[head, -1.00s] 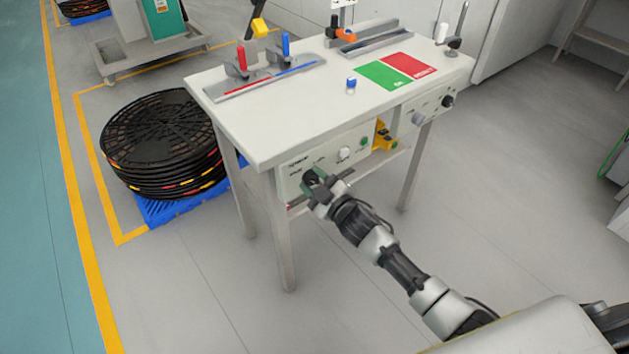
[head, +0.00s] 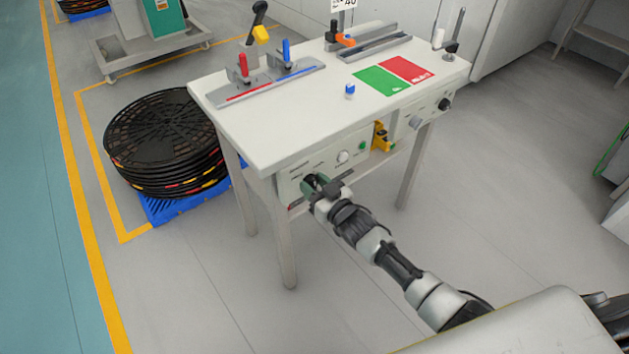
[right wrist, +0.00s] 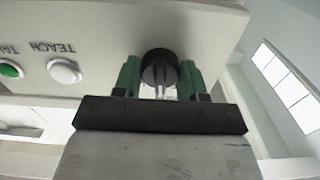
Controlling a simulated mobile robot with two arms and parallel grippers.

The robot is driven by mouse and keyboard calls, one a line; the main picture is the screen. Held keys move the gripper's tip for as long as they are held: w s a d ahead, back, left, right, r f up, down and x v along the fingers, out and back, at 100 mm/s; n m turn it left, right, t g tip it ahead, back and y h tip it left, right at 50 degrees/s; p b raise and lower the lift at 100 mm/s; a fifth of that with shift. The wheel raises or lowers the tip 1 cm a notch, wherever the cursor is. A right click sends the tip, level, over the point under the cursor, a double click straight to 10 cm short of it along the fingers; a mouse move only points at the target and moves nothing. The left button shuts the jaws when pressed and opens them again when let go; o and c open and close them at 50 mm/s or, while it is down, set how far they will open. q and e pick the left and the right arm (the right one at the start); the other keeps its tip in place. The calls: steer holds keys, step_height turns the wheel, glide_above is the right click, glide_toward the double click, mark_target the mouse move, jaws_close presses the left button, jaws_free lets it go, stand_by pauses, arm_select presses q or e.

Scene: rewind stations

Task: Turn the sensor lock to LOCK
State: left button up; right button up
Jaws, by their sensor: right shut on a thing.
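The sensor lock is a round black switch (right wrist: 160,72) on the front panel (right wrist: 100,25) of the table. In the right wrist view it sits between the two green fingers of my right gripper (right wrist: 160,82), with a silver key-like piece below its middle. My right gripper (head: 312,186) is shut on the switch, at the left end of the panel in the head view. The fingers hide most of the switch there. The lock's own marks are too small or covered to read. My left gripper is not in view.
A white button (right wrist: 64,71) marked TEACH and a green button (right wrist: 10,70) are beside the switch. The white table (head: 290,125) carries red and blue clamps and a green and red mat (head: 382,80). Black reels (head: 160,140) are stacked to the left.

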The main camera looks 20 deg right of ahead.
steer(key=m, duration=0.2)
steer(key=shift+m, duration=0.4)
steer(key=m, duration=0.2)
steer(key=shift+m, duration=0.4)
steer(key=m, duration=0.2)
steer(key=shift+f+m, duration=0.1)
steer(key=shift+m, duration=0.3)
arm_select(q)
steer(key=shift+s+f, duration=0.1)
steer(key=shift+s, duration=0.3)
arm_select(e)
steer(key=shift+m, duration=0.9)
steer(key=o, duration=0.9)
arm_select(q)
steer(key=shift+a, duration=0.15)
arm_select(e)
steer(key=shift+d, duration=0.1)
